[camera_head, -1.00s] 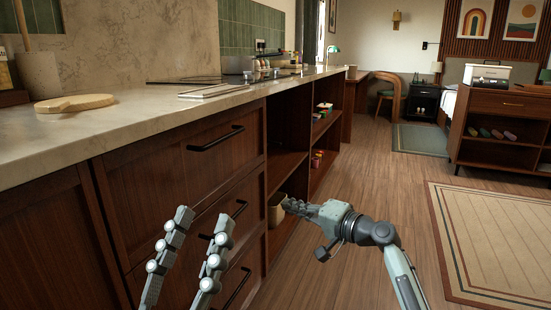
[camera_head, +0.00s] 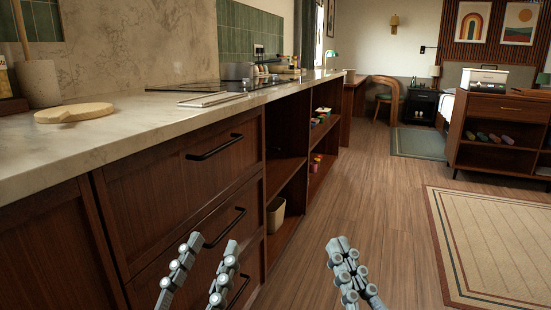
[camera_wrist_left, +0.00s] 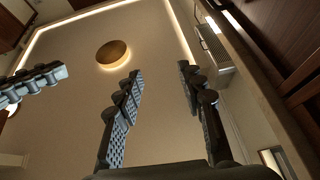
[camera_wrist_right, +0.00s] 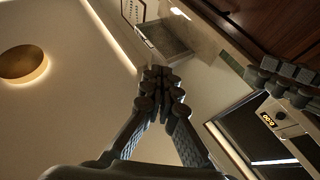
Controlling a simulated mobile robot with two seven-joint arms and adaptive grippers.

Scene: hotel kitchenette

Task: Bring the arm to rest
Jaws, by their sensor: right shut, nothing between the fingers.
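My left gripper (camera_head: 212,243) points upward in front of the lower drawers in the head view. Its two fingers stand apart and are empty; they also show apart in the left wrist view (camera_wrist_left: 160,70). My right gripper (camera_head: 342,244) also points upward, to the right of the left one, over the floor. Its fingers are together with nothing between them, as the right wrist view (camera_wrist_right: 160,75) shows. Both wrist cameras look up toward the ceiling. Most of both arms is outside the head view.
The wooden drawer cabinet (camera_head: 170,190) with black handles runs along the left, close to my left gripper. A cream bin (camera_head: 276,214) stands in the open lower shelf. The wooden floor (camera_head: 390,210) is clear to the right, with a striped rug (camera_head: 495,245) beyond.

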